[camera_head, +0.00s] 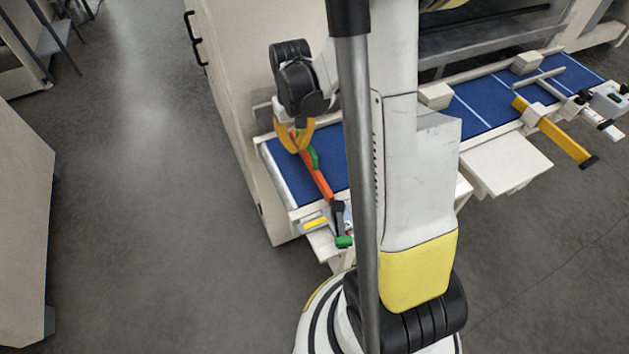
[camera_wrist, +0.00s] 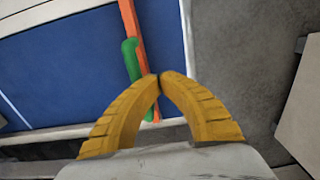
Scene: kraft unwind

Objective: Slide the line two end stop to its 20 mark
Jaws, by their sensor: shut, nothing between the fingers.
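An orange bar (camera_head: 318,178) lies across the left end of the blue belt (camera_head: 333,172), with a green part (camera_head: 314,158) along its side. I cannot tell for sure that this bar is the line two end stop. In the wrist view the orange bar (camera_wrist: 136,18) and the green part (camera_wrist: 131,60) lie just beyond the fingertips. My gripper (camera_head: 294,150), with yellow fingers, is shut and empty near the bar's far end. Its fingertips meet in the wrist view (camera_wrist: 160,77), close to the green part; contact is unclear. No scale or 20 mark is readable.
A yellow bar (camera_head: 557,134) crosses the right part of the conveyor. A dark clamp and green knob (camera_head: 344,241) sit at the orange bar's near end. A pale cabinet (camera_head: 225,95) stands beside the conveyor. My arm hides the belt's middle. Floor at left is clear.

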